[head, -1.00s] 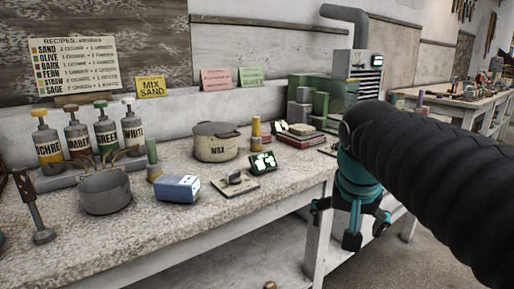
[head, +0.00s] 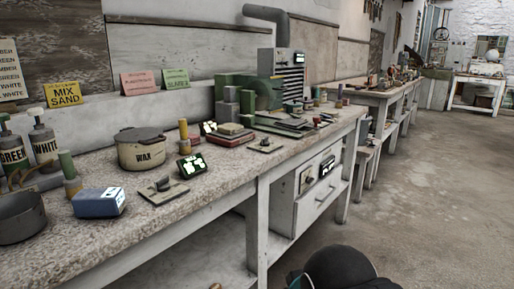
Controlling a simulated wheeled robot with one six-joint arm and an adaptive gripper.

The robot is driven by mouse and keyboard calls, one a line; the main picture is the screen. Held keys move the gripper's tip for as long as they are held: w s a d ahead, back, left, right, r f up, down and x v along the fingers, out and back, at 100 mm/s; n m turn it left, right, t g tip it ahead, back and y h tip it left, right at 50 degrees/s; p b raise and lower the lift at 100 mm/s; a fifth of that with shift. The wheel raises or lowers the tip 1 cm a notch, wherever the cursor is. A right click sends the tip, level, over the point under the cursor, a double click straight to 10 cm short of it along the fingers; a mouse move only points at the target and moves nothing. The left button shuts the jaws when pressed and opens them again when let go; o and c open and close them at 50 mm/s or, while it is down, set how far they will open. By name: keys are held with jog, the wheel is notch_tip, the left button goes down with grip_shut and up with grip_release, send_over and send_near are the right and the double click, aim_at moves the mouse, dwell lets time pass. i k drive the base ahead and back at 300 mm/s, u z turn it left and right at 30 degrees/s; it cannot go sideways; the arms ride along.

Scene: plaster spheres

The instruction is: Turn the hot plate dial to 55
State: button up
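A dark dial (head: 163,185) sits on a small flat plate on the bench, with a dark display (head: 192,166) showing light digits just behind it. A second dial (head: 266,145) on a similar plate lies farther along the bench. A third knob (head: 307,181) is on the cabinet front under the bench, beside a small display (head: 327,166). I cannot tell from labels which dial is the hot plate's, and the digits are too small to read. Only my dark arm and a teal sliver show at the bottom edge; my gripper's fingers are out of frame, away from all dials.
A wax pot (head: 142,148), a blue-white box (head: 99,202) and a grey pan (head: 20,217) stand on the bench (head: 120,238). Green blocks and a grey machine (head: 290,75) stand farther back. The floor (head: 430,190) at right is clear.

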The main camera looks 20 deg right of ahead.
aim_at(264, 142)
jog(key=u, duration=0.05)
jog(key=k, duration=0.6)
jog(key=z, duration=0.55)
jog(key=i, duration=1.25)
jog(key=u, duration=0.5)
